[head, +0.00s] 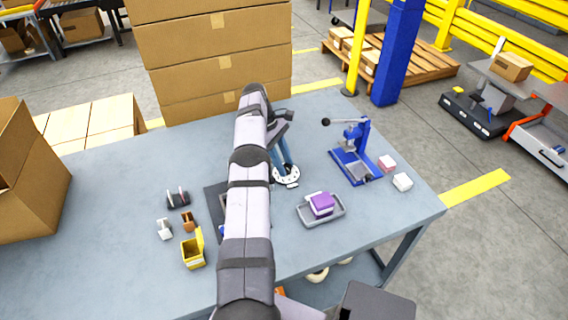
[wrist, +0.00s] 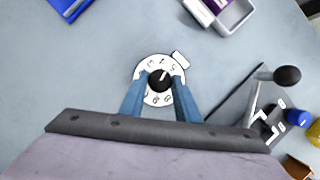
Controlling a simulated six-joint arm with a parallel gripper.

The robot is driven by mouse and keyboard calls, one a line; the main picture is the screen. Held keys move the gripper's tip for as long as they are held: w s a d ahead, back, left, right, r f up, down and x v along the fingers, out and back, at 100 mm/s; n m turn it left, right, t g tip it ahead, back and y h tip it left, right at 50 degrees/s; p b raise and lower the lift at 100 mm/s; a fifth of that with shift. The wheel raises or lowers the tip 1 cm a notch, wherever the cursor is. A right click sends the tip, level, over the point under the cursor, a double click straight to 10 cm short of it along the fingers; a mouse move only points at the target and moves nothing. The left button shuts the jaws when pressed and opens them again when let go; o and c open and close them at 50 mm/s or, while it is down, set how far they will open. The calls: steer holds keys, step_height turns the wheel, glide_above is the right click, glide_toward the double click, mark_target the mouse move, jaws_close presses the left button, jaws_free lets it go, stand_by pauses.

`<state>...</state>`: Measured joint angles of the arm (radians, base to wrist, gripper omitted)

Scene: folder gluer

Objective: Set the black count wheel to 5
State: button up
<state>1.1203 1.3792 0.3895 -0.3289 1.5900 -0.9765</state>
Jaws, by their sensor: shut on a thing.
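The black count wheel (wrist: 159,80) is a round knob with a white mark, in the middle of a white dial (wrist: 147,65) with black characters around its rim. The mark points to the upper right in the wrist view; the characters are too small to read surely. My gripper (wrist: 160,87) has its two blue fingers on either side of the wheel, shut on it. In the head view the white dial (head: 288,182) lies on the table below my gripper (head: 284,169), and the wheel is mostly hidden there.
A grey tray (head: 335,214) with a purple-topped block and a blue hand press (head: 364,153) stand to the right. A dark panel (wrist: 235,105) with a ball-ended lever (wrist: 287,75) is nearby. A yellow box (head: 193,254) is at front left.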

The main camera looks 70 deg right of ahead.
steer(key=o, duration=1)
steer(key=shift+r, duration=0.55)
steer(key=shift+r+p, duration=2.4)
steer(key=shift+r, duration=2.05)
